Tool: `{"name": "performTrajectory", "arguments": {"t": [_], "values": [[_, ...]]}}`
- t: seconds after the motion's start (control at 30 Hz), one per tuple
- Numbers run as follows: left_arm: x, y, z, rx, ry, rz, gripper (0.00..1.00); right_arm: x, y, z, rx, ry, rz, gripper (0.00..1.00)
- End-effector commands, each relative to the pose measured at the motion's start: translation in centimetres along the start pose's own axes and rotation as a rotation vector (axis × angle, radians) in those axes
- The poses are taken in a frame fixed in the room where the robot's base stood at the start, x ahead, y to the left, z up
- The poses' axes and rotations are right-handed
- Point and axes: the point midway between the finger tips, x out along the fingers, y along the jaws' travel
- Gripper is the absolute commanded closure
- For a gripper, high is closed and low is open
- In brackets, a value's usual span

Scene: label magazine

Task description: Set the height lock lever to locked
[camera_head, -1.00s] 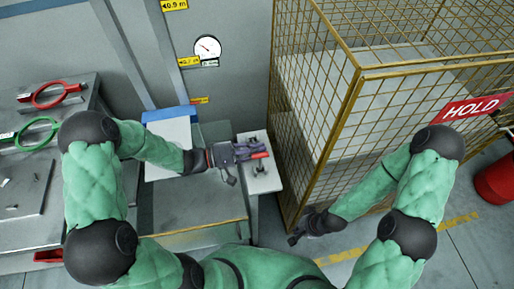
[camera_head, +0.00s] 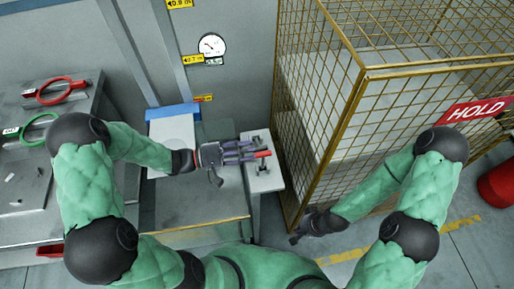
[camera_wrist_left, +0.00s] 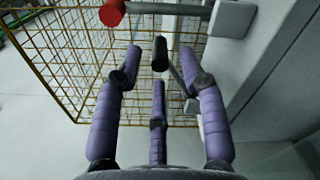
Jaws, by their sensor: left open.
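In the left wrist view, the red end (camera_wrist_left: 112,13) of a bar shows at the top left, and a black-knobbed lever (camera_wrist_left: 160,54) shows lower down. I cannot tell which is the height lock lever. My left gripper (camera_head: 252,154) reaches the pedestal from the left. Its purple fingers (camera_wrist_left: 158,75) are open, with the black knob in view between the two outer ones; contact is not clear. My right gripper (camera_head: 300,236) is low beside the cage, away from the pedestal; its fingers are too small to read.
A yellow mesh cage (camera_head: 318,150) with a red HOLD sign (camera_head: 474,110) stands right of the pedestal. A round gauge (camera_head: 212,45) is on the back wall. A bench (camera_head: 30,205) with red-handled (camera_head: 55,90) and green-handled (camera_head: 35,127) tools stands left. A red drum (camera_head: 496,187) is far right.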

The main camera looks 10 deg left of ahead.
Motion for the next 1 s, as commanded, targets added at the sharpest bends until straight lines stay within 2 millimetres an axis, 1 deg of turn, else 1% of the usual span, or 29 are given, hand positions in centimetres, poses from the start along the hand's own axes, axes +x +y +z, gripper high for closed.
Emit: {"name": "performTrajectory", "arguments": {"t": [0.03,0.2,0.3,0.4,0.6,1.0], "values": [[-1.2,0.0,-0.1,-0.001,0.005,0.002,0.59,0.0,0.0,0.0,0.000,0.000,0.000,1.00],[-4.3,0.0,-0.1,-0.001,0.003,0.001,0.59,0.0,0.0,0.0,0.000,0.000,0.000,1.00],[-5.7,0.0,-0.1,0.000,0.003,0.000,0.59,0.0,0.0,0.0,0.000,0.000,0.000,1.00],[-6.7,-0.1,0.0,-0.001,0.000,0.000,0.59,0.0,0.0,0.0,0.000,0.000,0.000,1.00],[-7.4,-0.1,0.0,-0.002,-0.001,-0.001,0.59,0.0,0.0,0.0,0.000,0.000,0.000,1.00],[-7.4,-0.1,0.0,-0.001,-0.001,-0.001,0.59,0.0,0.0,0.0,0.000,0.000,0.000,1.00]]}}
